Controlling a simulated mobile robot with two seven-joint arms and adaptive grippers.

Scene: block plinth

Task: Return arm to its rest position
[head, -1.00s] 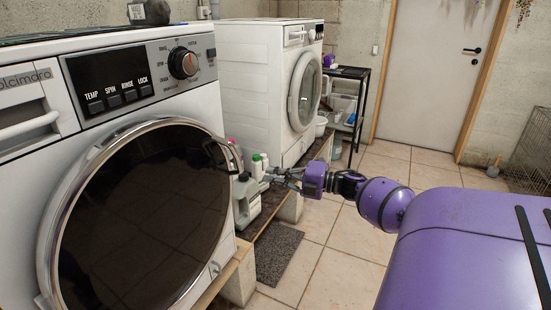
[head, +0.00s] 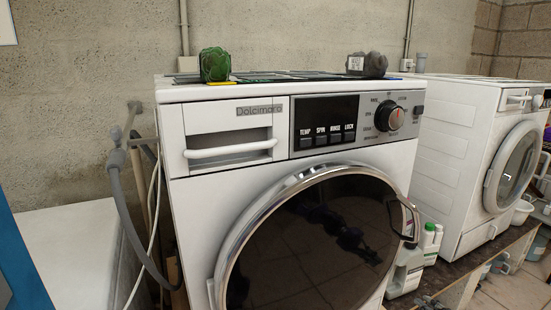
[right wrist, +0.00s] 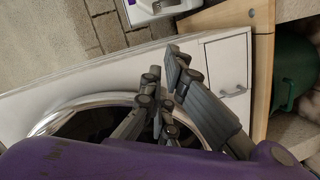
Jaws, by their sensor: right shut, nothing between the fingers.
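My right gripper (right wrist: 165,64) shows in the right wrist view, in front of the white washing machine's round door with its chrome ring (right wrist: 70,108). Its grey fingers are together with nothing held between them. In the head view only a small dark part of my right gripper (head: 428,302) shows at the bottom edge, right of the washing machine (head: 225,112). The machine's dark door (head: 310,250) is shut and dimly reflects purple parts of me. The rest of my right arm is out of the head view. My left gripper is in neither view.
A second white machine (head: 455,120) stands to the right. A grey hose (head: 115,190) hangs at left.

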